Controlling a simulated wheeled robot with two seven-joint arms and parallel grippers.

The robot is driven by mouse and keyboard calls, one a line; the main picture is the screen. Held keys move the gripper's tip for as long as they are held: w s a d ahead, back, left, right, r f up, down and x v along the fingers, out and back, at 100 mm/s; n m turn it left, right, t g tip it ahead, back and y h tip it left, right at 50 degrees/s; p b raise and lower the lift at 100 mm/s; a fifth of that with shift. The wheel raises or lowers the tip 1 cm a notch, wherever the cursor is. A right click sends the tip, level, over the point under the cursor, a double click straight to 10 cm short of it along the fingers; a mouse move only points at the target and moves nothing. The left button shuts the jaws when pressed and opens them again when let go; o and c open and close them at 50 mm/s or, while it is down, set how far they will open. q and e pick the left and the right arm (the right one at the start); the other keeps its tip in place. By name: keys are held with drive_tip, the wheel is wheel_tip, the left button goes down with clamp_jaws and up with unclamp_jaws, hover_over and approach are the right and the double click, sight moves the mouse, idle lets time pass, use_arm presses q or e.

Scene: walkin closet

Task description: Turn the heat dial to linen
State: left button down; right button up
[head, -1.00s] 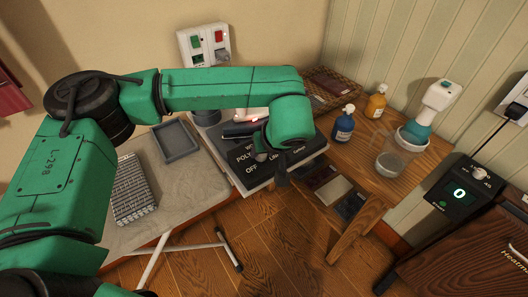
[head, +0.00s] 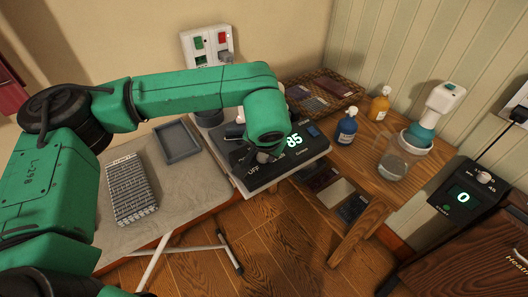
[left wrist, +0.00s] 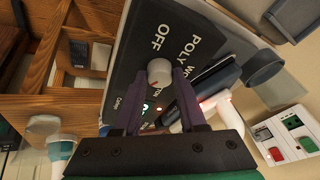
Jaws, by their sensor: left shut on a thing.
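The heat dial is a small pale round knob (left wrist: 160,70) on a dark panel (left wrist: 150,45) with white lettering; OFF and POLY read clearly in the left wrist view. My left gripper (left wrist: 161,76) has its two purple fingers on either side of the knob, shut on it. A small red mark shows on the knob's edge, but I cannot tell which label it points at. In the head view the left gripper (head: 264,156) hides the knob and some labels. A lit display (head: 294,141) on the panel reads 85. My right gripper is not in view.
A grey tray (head: 177,141) and a patterned block (head: 131,190) lie on the ironing board (head: 180,190) at left. Blue (head: 346,126) and amber (head: 379,104) bottles stand on the wooden table at right. A wall switch box (head: 207,45) is behind the arm.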

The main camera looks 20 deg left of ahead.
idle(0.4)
use_arm(q)
drive_tip(key=shift+c, duration=2.4)
unclamp_jaws()
drive_tip(key=b+v, duration=0.1)
drive_tip(key=v, duration=1.3)
drive_tip(key=shift+r, duration=0.25)
